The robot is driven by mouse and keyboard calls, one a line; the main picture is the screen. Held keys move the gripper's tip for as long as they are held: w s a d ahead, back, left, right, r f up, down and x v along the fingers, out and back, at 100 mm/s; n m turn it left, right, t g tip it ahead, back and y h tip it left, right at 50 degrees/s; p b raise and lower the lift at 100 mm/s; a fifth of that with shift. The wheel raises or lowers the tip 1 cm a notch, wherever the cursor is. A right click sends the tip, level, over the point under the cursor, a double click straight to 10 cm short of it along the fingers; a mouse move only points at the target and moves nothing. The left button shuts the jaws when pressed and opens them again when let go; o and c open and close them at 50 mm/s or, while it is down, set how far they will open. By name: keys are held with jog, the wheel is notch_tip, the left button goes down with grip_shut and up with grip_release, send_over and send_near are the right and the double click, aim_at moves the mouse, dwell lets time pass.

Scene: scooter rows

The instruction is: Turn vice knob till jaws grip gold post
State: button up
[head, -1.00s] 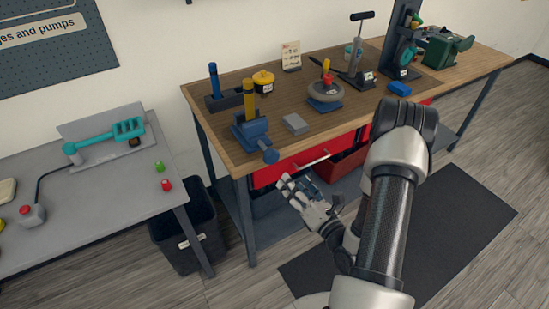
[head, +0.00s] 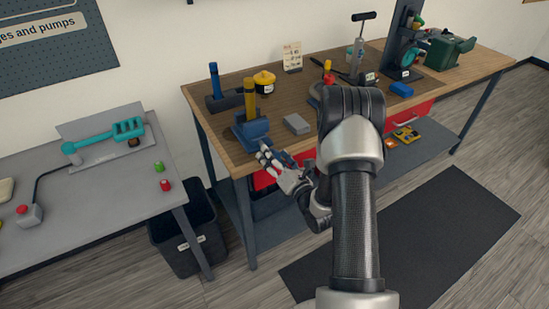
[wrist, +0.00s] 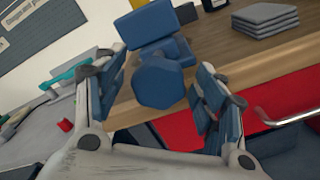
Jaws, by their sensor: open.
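The blue vice (head: 252,130) stands at the front left corner of the wooden workbench. The gold post (head: 249,97) rises upright at the vice; whether the jaws touch it cannot be told. In the wrist view the blue vice knob (wrist: 160,82) faces me, with the vice body (wrist: 152,25) behind it. My gripper (wrist: 160,92) is open, its blue-padded fingers to the left and right of the knob, with gaps showing on both sides. In the head view my gripper (head: 272,160) is in front of the vice and hides most of the knob.
Below the bench top is a red drawer (wrist: 205,120) with a metal handle (wrist: 290,118). A dark bin (head: 190,240) stands left.

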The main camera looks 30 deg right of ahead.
jog(key=shift+c, duration=0.3)
jog(key=c, duration=1)
jog(key=shift+m, duration=0.4)
